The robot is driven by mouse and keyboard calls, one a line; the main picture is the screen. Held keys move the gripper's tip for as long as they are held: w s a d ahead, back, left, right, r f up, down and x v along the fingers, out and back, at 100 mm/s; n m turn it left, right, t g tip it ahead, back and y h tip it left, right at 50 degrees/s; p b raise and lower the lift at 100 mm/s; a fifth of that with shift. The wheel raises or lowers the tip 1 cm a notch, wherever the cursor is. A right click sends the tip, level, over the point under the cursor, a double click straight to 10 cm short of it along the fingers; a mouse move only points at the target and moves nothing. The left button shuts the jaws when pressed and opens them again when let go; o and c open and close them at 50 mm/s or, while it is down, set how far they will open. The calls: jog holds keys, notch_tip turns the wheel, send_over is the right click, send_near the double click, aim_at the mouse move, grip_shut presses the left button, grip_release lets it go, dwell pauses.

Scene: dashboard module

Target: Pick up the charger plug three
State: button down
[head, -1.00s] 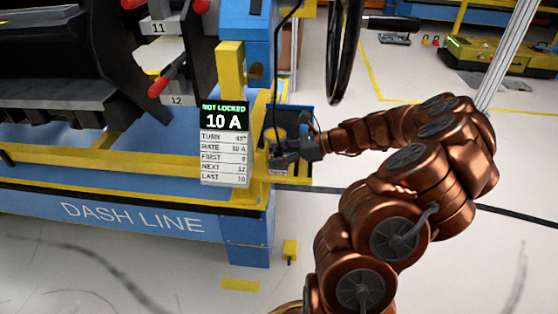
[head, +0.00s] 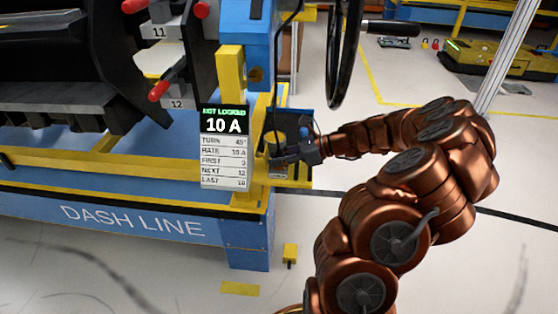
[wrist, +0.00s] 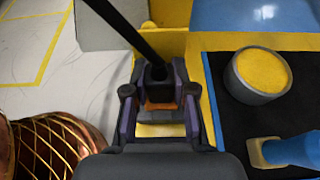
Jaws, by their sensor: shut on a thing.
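My gripper (wrist: 159,92) is in the middle of the wrist view, its two dark fingers closed from both sides on a dark charger plug (wrist: 157,72). The plug has an orange part low between the fingers, and a thick black cable runs from it toward the upper left. No number shows on it. In the head view my gripper (head: 276,158) is beside the yellow post of the dash line stand, low over a small blue-edged tray (head: 306,121). The plug is too small to make out there, but a black cable hangs down toward the gripper.
The tray's black mat (wrist: 228,140) holds a grey cup with a yellow inside (wrist: 258,75) and a blue-handled thing (wrist: 290,150) at right. A yellow ledge lies under the gripper. A sign reading NOT LOCKED 10 A (head: 224,147) stands left.

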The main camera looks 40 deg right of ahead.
aim_at(266, 149)
notch_tip(266, 149, up, 4)
jog(key=shift+r+p, duration=0.15)
jog(key=shift+p, duration=1)
jog(key=s+p, duration=0.2)
jog(key=s, duration=1.4)
jog(key=shift+a+r+p, duration=0.2)
jog(key=shift+r+p, duration=0.15)
